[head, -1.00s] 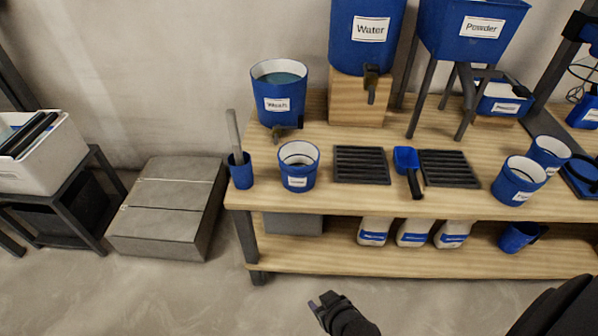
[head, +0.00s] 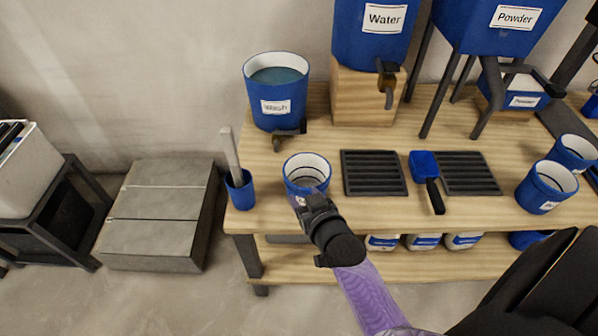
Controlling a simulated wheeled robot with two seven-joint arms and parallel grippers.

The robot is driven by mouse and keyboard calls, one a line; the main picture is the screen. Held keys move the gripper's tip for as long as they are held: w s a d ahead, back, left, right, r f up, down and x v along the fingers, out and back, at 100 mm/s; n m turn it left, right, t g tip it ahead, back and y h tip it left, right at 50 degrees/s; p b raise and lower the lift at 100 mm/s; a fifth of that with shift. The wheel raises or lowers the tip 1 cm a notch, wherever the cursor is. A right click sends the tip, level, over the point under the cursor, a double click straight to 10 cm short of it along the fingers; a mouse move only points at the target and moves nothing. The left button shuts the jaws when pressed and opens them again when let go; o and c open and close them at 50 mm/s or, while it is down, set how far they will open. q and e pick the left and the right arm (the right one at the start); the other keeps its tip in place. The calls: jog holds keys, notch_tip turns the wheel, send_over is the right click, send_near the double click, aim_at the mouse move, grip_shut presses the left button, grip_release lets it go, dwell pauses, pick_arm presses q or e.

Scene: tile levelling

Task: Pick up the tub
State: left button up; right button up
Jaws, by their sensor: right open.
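A blue tub (head: 307,163) with a white inside stands on the wooden bench, left of the first black grate. My right gripper (head: 308,198) is at the tub's near side, its open jaws overlapping the near wall in the head view. I cannot tell whether the fingers touch the tub. The gripper and wrist hide the tub's lower front and its label. Two similar blue tubs (head: 546,187) stand at the bench's right end. My left gripper is not in view.
A blue Wash bucket (head: 276,95) with a tap stands behind the tub. A blue holder (head: 240,190) with a grey stick is on its left. Black grates (head: 374,174) and a blue scoop (head: 424,165) lie to the right. The Water container (head: 371,45) stands behind.

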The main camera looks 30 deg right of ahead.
aim_at(293, 184)
jog(key=b+x, duration=0.2)
jog(key=x, duration=0.2)
jog(key=b+x, duration=0.2)
jog(key=x, duration=0.2)
jog(key=shift+w+f+b, duration=0.25)
jog(key=shift+f+b, duration=0.1)
jog(key=shift+b, duration=0.05)
jog(key=shift+r, duration=0.2)
jog(key=shift+c, duration=0.6)
jog(key=c, duration=0.4)
grip_shut()
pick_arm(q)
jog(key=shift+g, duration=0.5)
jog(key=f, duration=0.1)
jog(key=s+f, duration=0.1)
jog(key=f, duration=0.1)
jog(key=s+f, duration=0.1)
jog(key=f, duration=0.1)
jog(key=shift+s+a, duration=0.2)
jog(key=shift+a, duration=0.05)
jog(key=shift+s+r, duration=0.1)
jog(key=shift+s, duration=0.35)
pick_arm(e)
jog(key=shift+f, duration=0.15)
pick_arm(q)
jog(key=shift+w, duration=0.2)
pick_arm(e)
jog(key=shift+s, duration=0.1)
